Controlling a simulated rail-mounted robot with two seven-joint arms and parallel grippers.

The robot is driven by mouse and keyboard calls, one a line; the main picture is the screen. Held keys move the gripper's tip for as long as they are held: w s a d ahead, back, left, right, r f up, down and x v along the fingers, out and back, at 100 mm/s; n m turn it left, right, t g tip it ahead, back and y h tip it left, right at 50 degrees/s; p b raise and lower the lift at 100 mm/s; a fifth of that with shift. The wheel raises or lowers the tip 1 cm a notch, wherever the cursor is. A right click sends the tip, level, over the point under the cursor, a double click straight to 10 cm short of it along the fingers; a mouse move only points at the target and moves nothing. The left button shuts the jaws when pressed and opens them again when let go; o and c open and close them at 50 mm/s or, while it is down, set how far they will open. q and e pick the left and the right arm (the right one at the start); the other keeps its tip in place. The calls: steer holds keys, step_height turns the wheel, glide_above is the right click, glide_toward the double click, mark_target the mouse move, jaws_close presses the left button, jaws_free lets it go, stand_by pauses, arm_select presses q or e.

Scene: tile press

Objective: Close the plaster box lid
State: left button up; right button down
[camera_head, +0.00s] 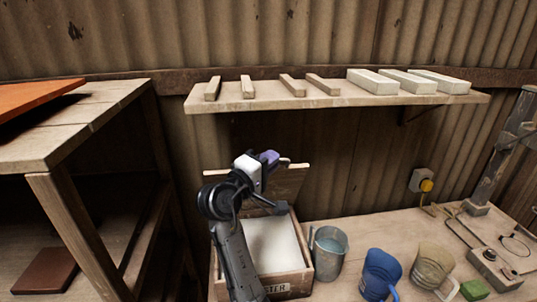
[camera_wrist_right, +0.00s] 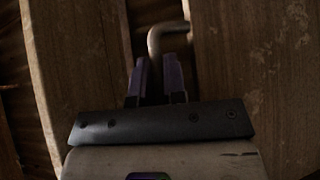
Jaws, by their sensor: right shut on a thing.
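The wooden plaster box (camera_head: 287,284) stands on the workbench with white plaster inside. Its wooden lid (camera_head: 291,182) is open, standing up at the back of the box and tilted backward. My right gripper (camera_head: 272,158) is at the top of the lid, its purple fingers shut on the lid handle. In the right wrist view, the bent metal handle (camera_wrist_right: 166,32) runs between the fingertips (camera_wrist_right: 157,75), with the lid's wood (camera_wrist_right: 235,60) beside it. My right arm hides the left part of the box. My left gripper is not in view.
A metal bucket (camera_head: 329,253), a blue mug (camera_head: 380,274), a tan mug (camera_head: 432,266) and a green block (camera_head: 474,290) stand right of the box. A wall shelf (camera_head: 330,97) with wooden strips and pale blocks hangs above. A wooden rack (camera_head: 75,130) stands at left.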

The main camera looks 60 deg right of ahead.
steer(key=shift+s+a, duration=0.1)
stand_by(0.3)
steer(key=c, duration=1.5)
jaws_free()
steer(key=shift+o, duration=0.2)
steer(key=shift+a, duration=0.1)
steer(key=w+a+f, duration=0.1)
steer(key=a, duration=1.2)
steer(key=shift+a+f, duration=0.25)
